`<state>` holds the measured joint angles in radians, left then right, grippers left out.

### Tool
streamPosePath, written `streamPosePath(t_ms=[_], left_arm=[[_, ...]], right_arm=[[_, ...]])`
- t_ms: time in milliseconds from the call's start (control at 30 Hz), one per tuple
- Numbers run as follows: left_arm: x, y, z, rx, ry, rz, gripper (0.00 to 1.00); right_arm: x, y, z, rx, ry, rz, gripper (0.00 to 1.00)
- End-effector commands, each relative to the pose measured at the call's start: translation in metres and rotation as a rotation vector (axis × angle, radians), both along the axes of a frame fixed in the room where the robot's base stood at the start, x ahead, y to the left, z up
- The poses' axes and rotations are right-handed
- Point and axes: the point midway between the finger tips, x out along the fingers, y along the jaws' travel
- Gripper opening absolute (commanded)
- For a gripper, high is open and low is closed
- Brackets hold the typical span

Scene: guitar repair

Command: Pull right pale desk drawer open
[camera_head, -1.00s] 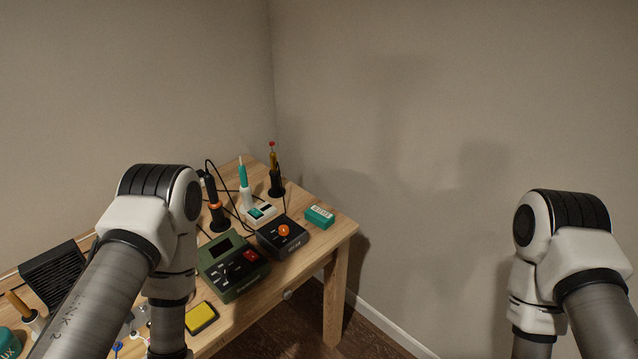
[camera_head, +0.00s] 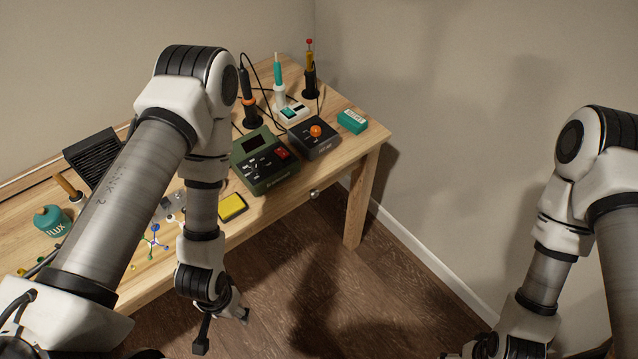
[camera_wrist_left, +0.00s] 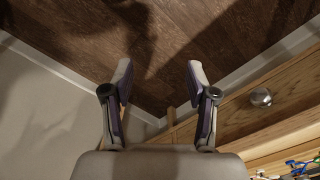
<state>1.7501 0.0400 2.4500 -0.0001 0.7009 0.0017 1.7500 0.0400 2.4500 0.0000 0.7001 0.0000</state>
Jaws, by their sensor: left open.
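The pale wooden desk (camera_head: 362,195) stands at the left of the head view. A round metal knob (camera_head: 314,193) sits on its front edge near the right end; the drawer outline is hard to see there. In the left wrist view the knob (camera_wrist_left: 261,97) is right of the fingers on a pale drawer front (camera_wrist_left: 232,112). The drawer looks shut. My left gripper (camera_head: 222,328) is open and empty, in front of the desk, left of and apart from the knob. Its two spread fingers show in the left wrist view (camera_wrist_left: 159,82).
On the desk are a green station (camera_head: 264,165), a black box with an orange knob (camera_head: 315,140), a teal box (camera_head: 352,121), a yellow pad (camera_head: 232,207) and several upright tools. Walls stand behind and at the right. The brown floor (camera_head: 330,280) before the desk is clear.

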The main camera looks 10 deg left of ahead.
Motion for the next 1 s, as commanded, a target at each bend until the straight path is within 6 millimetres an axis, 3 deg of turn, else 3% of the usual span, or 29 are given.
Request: streamPosePath(t_ms=[67,167,333,400,500,600,767,1000], left_arm=[[0.009,-0.001,-0.011,-0.002,-0.031,0.022,0.60],[0.046,-0.004,-0.044,-0.019,-0.162,0.126,0.60],[0.163,-0.021,-0.101,-0.220,-0.576,0.471,0.60],[0.210,-0.032,-0.107,-0.383,-0.739,0.616,0.60],[0.264,-0.049,-0.103,-0.680,-0.917,0.792,0.60],[0.296,-0.063,-0.085,-0.982,-1.007,0.903,0.60],[0.313,-0.074,-0.057,-1.266,-1.030,0.970,0.60],[0.340,-0.082,-0.048,-1.301,-1.029,0.975,0.60]], right_arm=[[0.000,0.000,-0.011,0.000,-0.001,0.000,0.88],[0.000,0.000,-0.047,0.000,-0.001,0.000,0.88],[0.000,0.000,-0.142,0.000,0.001,0.000,0.88],[-0.001,0.000,-0.179,0.000,0.001,0.000,0.88],[0.000,0.000,-0.229,0.000,0.001,0.000,0.88],[0.000,0.000,-0.264,0.000,0.001,0.000,0.88],[0.000,0.000,-0.282,0.000,0.000,0.000,0.88],[0.000,0.000,-0.280,0.000,-0.001,0.000,0.88]])
